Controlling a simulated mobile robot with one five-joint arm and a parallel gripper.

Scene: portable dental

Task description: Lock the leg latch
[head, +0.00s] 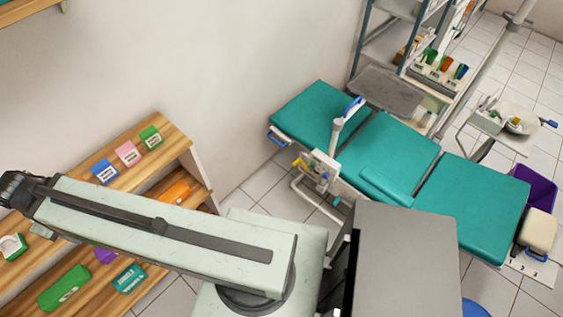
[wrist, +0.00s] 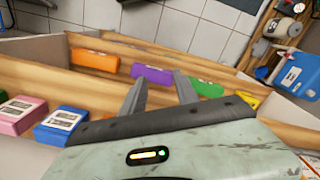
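The teal dental chair (head: 400,150) stands at centre right in the head view, its padded sections laid nearly flat. A blue looped handle (head: 280,137) shows at its left end, and another small blue handle (head: 533,255) shows near its right end. I cannot tell which, if either, is the leg latch. My arm reaches left in the head view, away from the chair, over the wooden shelves. My gripper (wrist: 161,82) shows in the wrist view with its two fingers apart and nothing between them, above the shelf. The chair is not recognisable in the wrist view.
The wooden shelf unit (head: 168,138) at left holds several coloured boxes, including an orange box (wrist: 95,61) and a purple box (wrist: 152,75). A metal rack and tray (head: 388,92) stand behind the chair. A purple bin (head: 535,188) stands at its right end.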

